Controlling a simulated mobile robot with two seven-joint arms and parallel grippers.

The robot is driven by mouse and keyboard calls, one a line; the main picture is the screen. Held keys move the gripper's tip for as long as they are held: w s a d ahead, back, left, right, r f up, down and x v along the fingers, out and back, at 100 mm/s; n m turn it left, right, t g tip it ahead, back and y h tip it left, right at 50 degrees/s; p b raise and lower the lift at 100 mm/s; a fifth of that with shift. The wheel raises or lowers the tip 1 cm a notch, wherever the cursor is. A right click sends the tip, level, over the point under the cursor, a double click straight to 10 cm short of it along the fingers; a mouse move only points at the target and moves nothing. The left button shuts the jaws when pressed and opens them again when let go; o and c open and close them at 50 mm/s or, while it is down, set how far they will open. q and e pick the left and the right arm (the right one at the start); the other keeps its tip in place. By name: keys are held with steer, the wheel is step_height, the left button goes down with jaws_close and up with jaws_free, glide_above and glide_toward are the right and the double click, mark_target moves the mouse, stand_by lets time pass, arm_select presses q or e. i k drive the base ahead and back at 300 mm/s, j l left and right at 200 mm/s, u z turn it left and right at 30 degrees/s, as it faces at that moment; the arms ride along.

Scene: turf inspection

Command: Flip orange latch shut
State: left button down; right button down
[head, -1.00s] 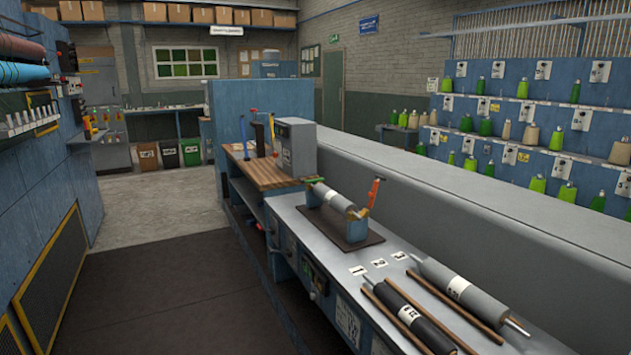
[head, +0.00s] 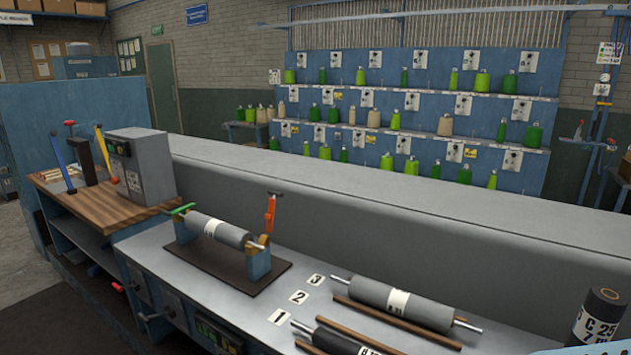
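The orange latch (head: 270,212) stands upright, swung open, at the right end of a blue cradle (head: 259,262). A grey roller (head: 222,231) with a white label lies in the cradle. At the cradle's left end a green latch (head: 182,209) lies roughly level across the roller's shaft. The cradle sits on a dark base plate (head: 212,265) on the grey bench. Neither of my grippers shows in the head view.
A second grey roller (head: 390,298), a black roller (head: 338,340) and brown rails lie on the bench at right. Number cards 1, 2 and 3 (head: 299,297) lie beside the cradle. A grey box (head: 141,165) stands on the wooden top. A long grey raised surface runs behind.

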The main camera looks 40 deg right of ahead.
mark_target(269, 216)
steer(key=i+z, duration=0.15)
steer(key=z, duration=0.25)
steer(key=i+j+z, duration=0.15)
steer(key=z, duration=0.3)
steer(key=i+j+z, duration=0.15)
steer(key=z, duration=0.25)
steer(key=i+j+z, duration=0.1)
steer(key=z, duration=0.35)
steer(key=i+j+z, duration=0.1)
steer(key=j+z, duration=0.45)
steer(key=z, duration=0.3)
